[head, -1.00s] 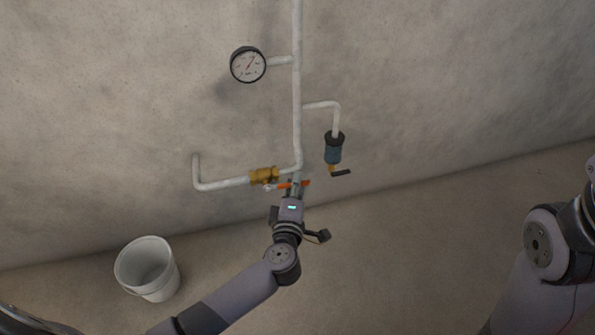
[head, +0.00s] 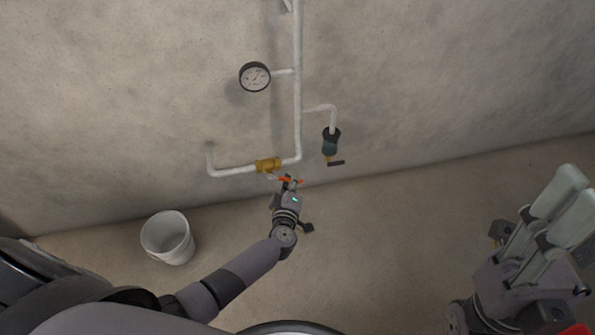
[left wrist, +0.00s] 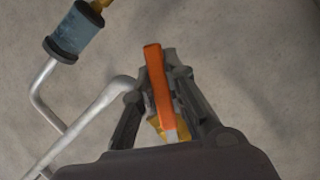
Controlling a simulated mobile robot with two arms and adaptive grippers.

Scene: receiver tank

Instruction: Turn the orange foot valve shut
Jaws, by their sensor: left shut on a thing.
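The orange foot valve has a yellow brass body (head: 267,165) on the low white pipe, close to the floor. Its orange handle (head: 292,181) sticks out to the right of the body in the head view. My left gripper (head: 288,184) is shut on this handle. In the left wrist view the handle (left wrist: 158,85) runs lengthwise between the two fingers of my left gripper (left wrist: 158,76), with part of the yellow body (left wrist: 154,123) behind it. The fingers hide part of the valve. My right gripper (head: 552,215) is raised at the right, away from the valve; its finger opening is unclear.
A blue-grey filter (head: 331,141) with a dark-handled drain hangs right of the valve. A round gauge (head: 255,77) sits above on the white riser pipe (head: 297,100). A white bucket (head: 167,237) stands on the floor at left. The floor right of my left gripper is clear.

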